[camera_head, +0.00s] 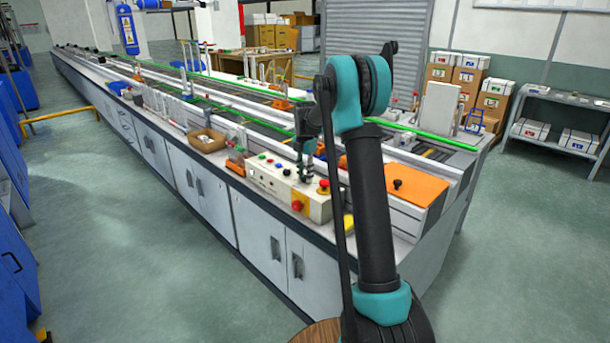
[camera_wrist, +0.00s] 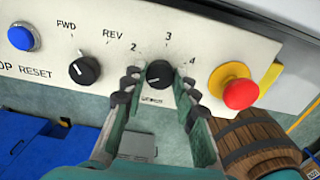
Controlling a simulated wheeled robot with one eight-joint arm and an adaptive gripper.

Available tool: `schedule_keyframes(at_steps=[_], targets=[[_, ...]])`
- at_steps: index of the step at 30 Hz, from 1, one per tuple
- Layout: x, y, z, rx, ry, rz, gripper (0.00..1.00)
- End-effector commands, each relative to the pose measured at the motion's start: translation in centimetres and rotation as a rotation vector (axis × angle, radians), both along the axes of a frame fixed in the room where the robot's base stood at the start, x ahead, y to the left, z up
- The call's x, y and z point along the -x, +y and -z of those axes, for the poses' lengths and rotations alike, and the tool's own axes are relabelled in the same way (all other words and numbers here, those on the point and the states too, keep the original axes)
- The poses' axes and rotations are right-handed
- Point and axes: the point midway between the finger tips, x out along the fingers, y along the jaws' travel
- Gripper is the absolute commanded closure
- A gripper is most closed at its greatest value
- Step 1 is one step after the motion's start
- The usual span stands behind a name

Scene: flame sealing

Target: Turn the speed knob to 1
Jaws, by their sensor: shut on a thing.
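The speed knob (camera_wrist: 159,73) is a round black dial on the cream control panel (camera_wrist: 215,47). The marks 2, 3 and 4 show around its upper side in the wrist view. The mark 1 is not visible. The knob's pointer is too small to read surely. My gripper (camera_wrist: 160,84) has one finger on each side of the knob and is shut on it. In the head view my gripper (camera_head: 305,171) reaches down to the right part of the panel (camera_head: 268,183), and it hides the knob there.
A red emergency stop button (camera_wrist: 241,94) on a yellow base sits close to the right of my gripper. A black FWD/REV selector (camera_wrist: 84,71) and a blue button (camera_wrist: 21,38) lie to the left. An orange plate (camera_head: 410,189) is on the bench at the right.

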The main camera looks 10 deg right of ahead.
Motion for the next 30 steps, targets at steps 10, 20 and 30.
schedule_keyframes(at_steps=[10,20,30], targets=[[-0.1,0.0,0.0,0.0,-0.001,-0.001,0.67],[0.0,0.0,0.0,0.0,0.0,0.0,0.51],[0.0,0.0,-2.8,0.0,0.0,0.0,0.51]])
